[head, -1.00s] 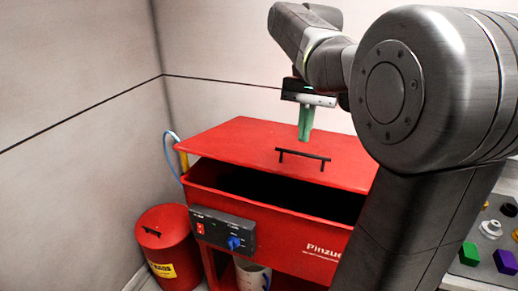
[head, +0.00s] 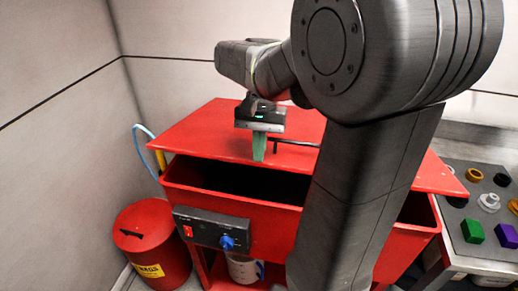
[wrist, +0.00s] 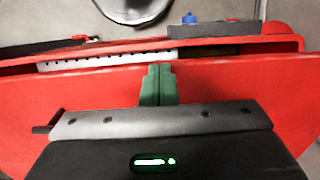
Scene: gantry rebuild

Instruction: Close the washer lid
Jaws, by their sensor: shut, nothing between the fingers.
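The washer's red lid (head: 190,130) is partly open, tilted above the red tub (head: 275,228) with a dark gap between its front edge and the tub rim. A black bar handle (head: 298,145) sits on the lid, partly hidden by my arm. My gripper (head: 258,148), with green fingers, is shut and empty over the lid near its front edge, left of the handle. In the wrist view my gripper (wrist: 158,85) points towards the edge of the lid (wrist: 90,95). I cannot tell whether the fingertips touch the lid.
A control box (head: 212,229) with a blue knob is on the tub's front. A red bin (head: 152,240) stands at the lower left by the wall. A blue hose (head: 143,140) rises behind the lid's left corner. A grey table (head: 455,185) with coloured parts is at the right.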

